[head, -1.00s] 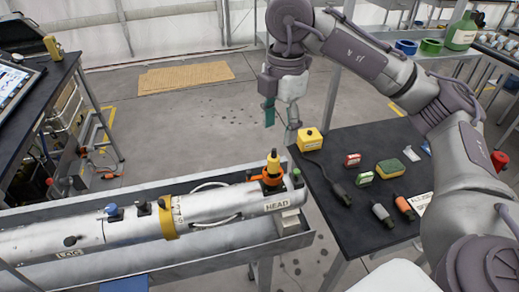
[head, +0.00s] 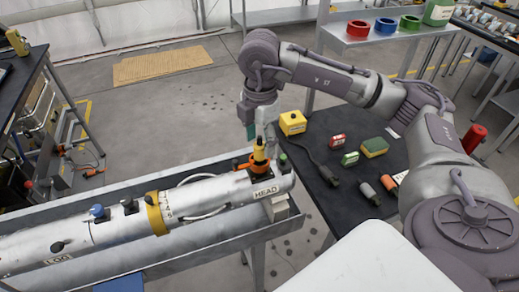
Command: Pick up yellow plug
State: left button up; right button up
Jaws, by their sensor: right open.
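The yellow plug (head: 259,151) stands upright in an orange collar (head: 246,163) near the HEAD end of the silver cylinder (head: 190,199). My right gripper (head: 259,131) points down just above and around the plug's top in the picture. Its jaws are open and hold nothing. Its fingertips are partly hidden, and I cannot tell whether they touch the plug. My left gripper is not in view.
The cylinder lies in a metal trough (head: 110,272). A dark table (head: 335,200) at right holds a yellow box (head: 292,122) with a cable, a green-yellow sponge (head: 374,147), small boxes and connectors. A green-capped fitting (head: 283,160) stands right of the plug.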

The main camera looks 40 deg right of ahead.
aim_at(259, 144)
notch_tip(259, 144, down, 3)
jog(key=shift+w+f+p, duration=0.1)
jog(key=shift+f+p, duration=0.1)
jog(key=shift+p, duration=0.15)
grip_shut()
jog(key=shift+r, duration=0.1)
